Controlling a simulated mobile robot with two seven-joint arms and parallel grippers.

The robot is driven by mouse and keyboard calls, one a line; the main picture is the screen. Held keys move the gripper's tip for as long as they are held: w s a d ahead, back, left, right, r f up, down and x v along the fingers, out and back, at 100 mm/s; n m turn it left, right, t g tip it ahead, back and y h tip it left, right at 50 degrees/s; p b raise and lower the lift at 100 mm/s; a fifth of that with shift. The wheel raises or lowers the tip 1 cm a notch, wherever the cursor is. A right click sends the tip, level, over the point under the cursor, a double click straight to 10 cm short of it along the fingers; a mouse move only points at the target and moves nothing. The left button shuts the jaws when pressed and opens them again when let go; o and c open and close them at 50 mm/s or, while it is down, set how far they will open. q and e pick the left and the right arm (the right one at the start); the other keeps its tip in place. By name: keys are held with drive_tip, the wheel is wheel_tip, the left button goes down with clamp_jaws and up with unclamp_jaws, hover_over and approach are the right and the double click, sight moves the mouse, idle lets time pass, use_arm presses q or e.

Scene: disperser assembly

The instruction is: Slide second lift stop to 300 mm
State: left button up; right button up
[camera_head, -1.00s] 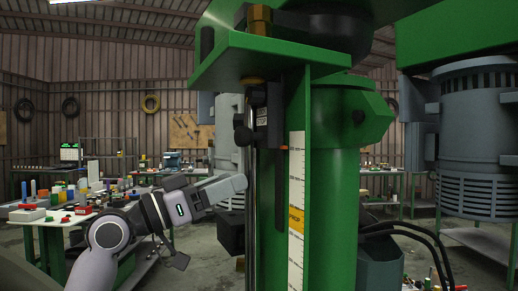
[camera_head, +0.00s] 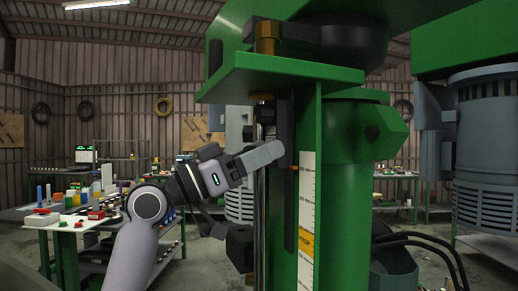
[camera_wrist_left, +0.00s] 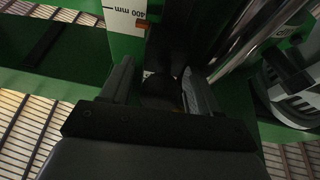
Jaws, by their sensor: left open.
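The dark lift stop (camera_head: 267,132) sits on the vertical rod beside the green column, partly hidden behind my left gripper. My left gripper (camera_head: 268,154) is open at the stop's height. In the left wrist view, its two fingers (camera_wrist_left: 160,88) stand on either side of a dark rounded part (camera_wrist_left: 162,92), apparently the stop's knob; I cannot tell whether they touch it. A small red pointer (camera_head: 295,168) sits by the white scale (camera_head: 306,185). In the wrist view the red pointer (camera_wrist_left: 170,26) is close to the 400 mm mark (camera_wrist_left: 140,17).
The green bracket (camera_head: 275,72) overhangs the rod, and the green column (camera_head: 345,200) stands to the right. A dark block (camera_head: 240,248) is low, left of the rod. Black cables (camera_head: 425,240) hang at right. A cluttered table (camera_head: 65,218) stands at far left.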

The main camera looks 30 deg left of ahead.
use_arm(q)
clamp_jaws()
wheel_tip(320, 180, down, 10)
drive_tip(key=b, duration=0.8)
drive_tip(key=shift+r, duration=0.25)
drive_tip(key=shift+f, duration=0.3)
unclamp_jaws()
drive_tip(key=shift+d+r, duration=0.1)
